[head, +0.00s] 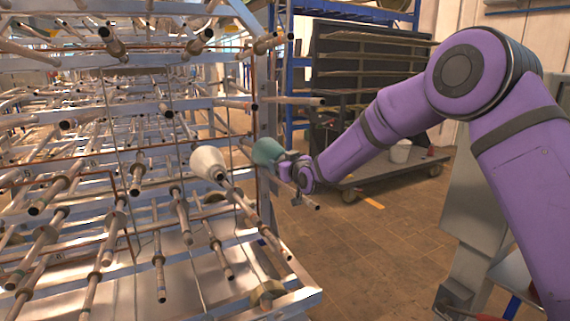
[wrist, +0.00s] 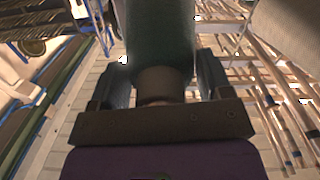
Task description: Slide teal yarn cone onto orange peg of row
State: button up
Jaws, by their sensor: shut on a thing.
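The teal yarn cone (head: 266,151) is held at the right edge of the peg rack in the head view. My gripper (head: 287,164) is shut on it from the right. In the wrist view the dark teal cone (wrist: 160,40) rises from between the two fingers of my gripper (wrist: 158,88), held near a tan band at its near end. The rack (head: 262,200) carries rows of metal pegs pointing outward. I cannot make out which peg is orange. Whether the cone touches any peg cannot be told.
A white cone (head: 207,162) sits on a peg left of the teal one. A bare peg (head: 290,101) juts right above my gripper. A dark shelved cart (head: 365,75) and a white bucket (head: 400,151) stand behind. Brown floor (head: 350,260) is open at right.

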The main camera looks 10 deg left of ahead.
jog(key=o, duration=1.6)
jog(key=shift+c, duration=0.2)
jog(key=shift+s, duration=0.1)
jog(key=v, duration=1)
jog(key=shift+s+d, duration=0.2)
jog(key=shift+r, duration=0.1)
